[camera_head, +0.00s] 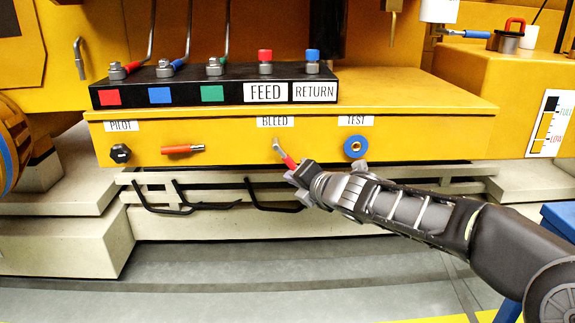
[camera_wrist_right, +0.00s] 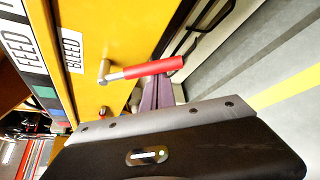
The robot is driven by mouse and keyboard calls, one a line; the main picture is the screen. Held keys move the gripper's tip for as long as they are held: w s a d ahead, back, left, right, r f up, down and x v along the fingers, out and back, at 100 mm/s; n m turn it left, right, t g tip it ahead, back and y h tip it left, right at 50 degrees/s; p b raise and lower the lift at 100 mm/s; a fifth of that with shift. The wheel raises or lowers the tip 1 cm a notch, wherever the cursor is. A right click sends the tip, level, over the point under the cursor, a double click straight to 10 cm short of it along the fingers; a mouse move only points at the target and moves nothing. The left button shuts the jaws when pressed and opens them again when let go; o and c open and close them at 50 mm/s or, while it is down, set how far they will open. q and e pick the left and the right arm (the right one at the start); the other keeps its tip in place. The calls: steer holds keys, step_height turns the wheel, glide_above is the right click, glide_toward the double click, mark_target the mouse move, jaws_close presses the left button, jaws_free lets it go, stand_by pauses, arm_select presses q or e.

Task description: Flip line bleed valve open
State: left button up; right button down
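The bleed valve lever (camera_head: 278,146) sits under the BLEED label (camera_head: 275,121) on the yellow panel front. Its metal stem runs into a red handle (camera_head: 289,161) slanting down to the right. In the wrist view the red handle (camera_wrist_right: 152,68) crosses in front of the fingertips. My right gripper (camera_head: 297,172) is at the handle's lower end; its purplish finger part (camera_wrist_right: 157,92) shows just below the handle. I cannot tell whether the fingers touch the handle or how far they are apart. My left gripper is out of view.
A black knob (camera_head: 120,153) is under PILOT and a blue round knob (camera_head: 355,146) under TEST. A black manifold block (camera_head: 215,90) with hose fittings stands above. Black bent rods (camera_head: 175,205) are below.

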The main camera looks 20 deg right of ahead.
steer(key=shift+s+d+r+n+g+h+p, duration=0.15)
steer(key=shift+d+r+n+g+h+p, duration=0.45)
steer(key=shift+p, duration=1.4)
steer(key=shift+s+d+r+n+g+h+p, duration=0.2)
steer(key=shift+d+r+n+h+p, duration=0.5)
steer(key=shift+r+n+h+p, duration=1)
steer(key=shift+s+d+r+n+g+h+p, duration=0.2)
steer(key=shift+d+r+n+g+p, duration=0.4)
steer(key=shift+p, duration=1.7)
steer(key=shift+r, duration=0.3)
step_height(320, 180, down, 5)
steer(key=b, duration=0.5)
steer(key=p+v, duration=0.3)
steer(key=v, duration=0.8)
steer(key=shift+a, duration=0.2)
